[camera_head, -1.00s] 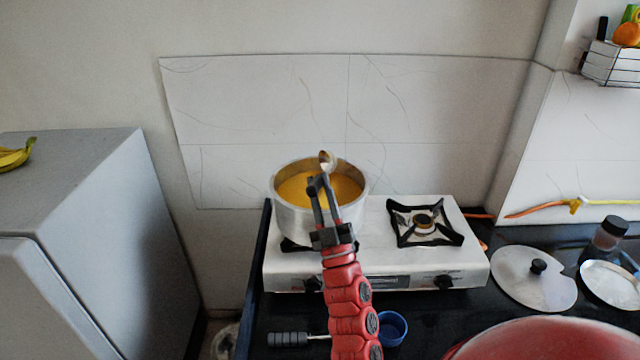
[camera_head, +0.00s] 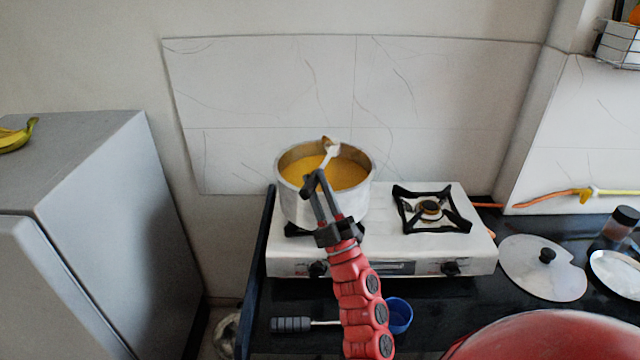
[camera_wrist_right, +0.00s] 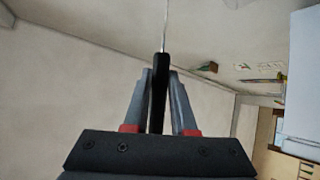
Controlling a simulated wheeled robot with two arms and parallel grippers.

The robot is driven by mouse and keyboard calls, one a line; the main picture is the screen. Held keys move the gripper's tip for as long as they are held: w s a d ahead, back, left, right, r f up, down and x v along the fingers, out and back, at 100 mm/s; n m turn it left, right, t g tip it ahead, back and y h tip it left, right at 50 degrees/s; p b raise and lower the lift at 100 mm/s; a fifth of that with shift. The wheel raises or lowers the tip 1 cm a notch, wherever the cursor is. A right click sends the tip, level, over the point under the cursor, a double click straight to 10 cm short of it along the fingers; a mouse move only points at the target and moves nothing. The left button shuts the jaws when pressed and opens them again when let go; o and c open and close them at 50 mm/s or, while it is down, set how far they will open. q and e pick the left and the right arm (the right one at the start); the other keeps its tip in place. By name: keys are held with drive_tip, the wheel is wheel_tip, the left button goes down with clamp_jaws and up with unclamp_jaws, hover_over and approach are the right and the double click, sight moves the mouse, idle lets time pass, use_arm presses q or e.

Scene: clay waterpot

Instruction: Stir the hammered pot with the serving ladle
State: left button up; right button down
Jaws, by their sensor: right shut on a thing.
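The silver pot (camera_head: 294,208) stands on the left burner of the white stove, with yellow-orange liquid (camera_head: 350,177) inside. My right gripper (camera_head: 316,181) is in front of and over the pot's near side. It is shut on the serving ladle (camera_head: 332,153), whose pale metal part reaches over the pot opening toward the far rim. Whether the ladle touches the liquid or rim is unclear. In the right wrist view the ladle's black handle (camera_wrist_right: 159,85) sits upright between the two fingers, with a thin metal shaft above. My left gripper is not in view.
The stove's right burner (camera_head: 431,210) is empty. A round lid (camera_head: 530,275) lies on the dark counter at right, near a jar (camera_head: 612,232). A grey-handled utensil (camera_head: 291,324) and a blue cup (camera_head: 398,315) are in front of the stove. A red rounded object (camera_head: 550,335) fills the lower right.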

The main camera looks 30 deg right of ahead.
drive_tip(key=shift+a+f+n+y+b, duration=0.2)
drive_tip(key=shift+f+n+y+b, duration=0.15)
drive_tip(key=shift+n+y, duration=0.25)
drive_tip(key=shift+a+f+n+y+b, duration=0.2)
drive_tip(key=shift+f+n+y, duration=0.15)
drive_tip(key=shift+n+y, duration=0.25)
drive_tip(key=shift+r, duration=0.1)
idle(0.4)
